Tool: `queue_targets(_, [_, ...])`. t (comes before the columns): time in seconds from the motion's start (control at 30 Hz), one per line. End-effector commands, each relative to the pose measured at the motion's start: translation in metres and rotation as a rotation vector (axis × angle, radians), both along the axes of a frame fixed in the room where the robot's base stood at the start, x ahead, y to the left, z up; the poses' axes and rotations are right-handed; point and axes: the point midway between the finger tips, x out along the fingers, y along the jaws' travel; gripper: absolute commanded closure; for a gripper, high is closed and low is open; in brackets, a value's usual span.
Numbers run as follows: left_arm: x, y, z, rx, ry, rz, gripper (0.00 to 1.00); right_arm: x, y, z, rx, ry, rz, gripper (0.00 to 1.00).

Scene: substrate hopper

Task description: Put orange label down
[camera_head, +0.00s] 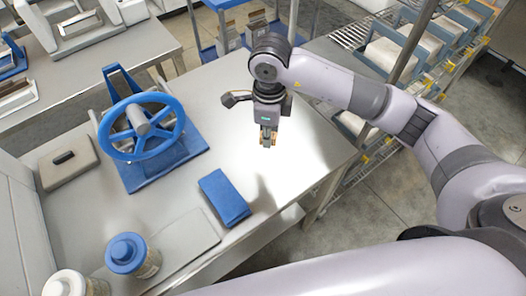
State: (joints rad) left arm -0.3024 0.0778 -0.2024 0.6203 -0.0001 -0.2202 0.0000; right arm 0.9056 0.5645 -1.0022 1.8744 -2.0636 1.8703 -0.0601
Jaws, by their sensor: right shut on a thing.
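My right gripper (268,139) points down over the right part of the steel table (215,105). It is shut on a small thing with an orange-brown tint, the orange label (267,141). The label is mostly hidden by the fingers and too small to make out in detail. I cannot tell whether it touches the table top. My left gripper is not in view.
A blue handwheel (142,127) on a blue base stands left of the gripper. A blue block (224,197) lies nearer, with a blue-lidded jar (127,254) and a grey lidded box (67,163) further left. A wire shelf rack (385,147) stands right. Table top around the gripper is clear.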

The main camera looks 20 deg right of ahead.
Motion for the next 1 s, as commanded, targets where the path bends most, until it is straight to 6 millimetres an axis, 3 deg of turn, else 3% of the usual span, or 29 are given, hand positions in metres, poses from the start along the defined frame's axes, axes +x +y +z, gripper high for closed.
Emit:
queue_targets(0.2, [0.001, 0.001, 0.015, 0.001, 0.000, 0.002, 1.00, -0.001, 0.000, -0.049, 0.000, 0.004, -0.001, 0.92])
queue_targets(0.63, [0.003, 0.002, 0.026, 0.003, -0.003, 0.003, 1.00, -0.001, 0.000, -0.101, 0.001, 0.004, -0.001, 0.92])
queue_targets(1.0, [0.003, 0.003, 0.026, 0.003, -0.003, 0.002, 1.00, 0.000, 0.000, -0.111, 0.000, -0.001, 0.001, 0.92])
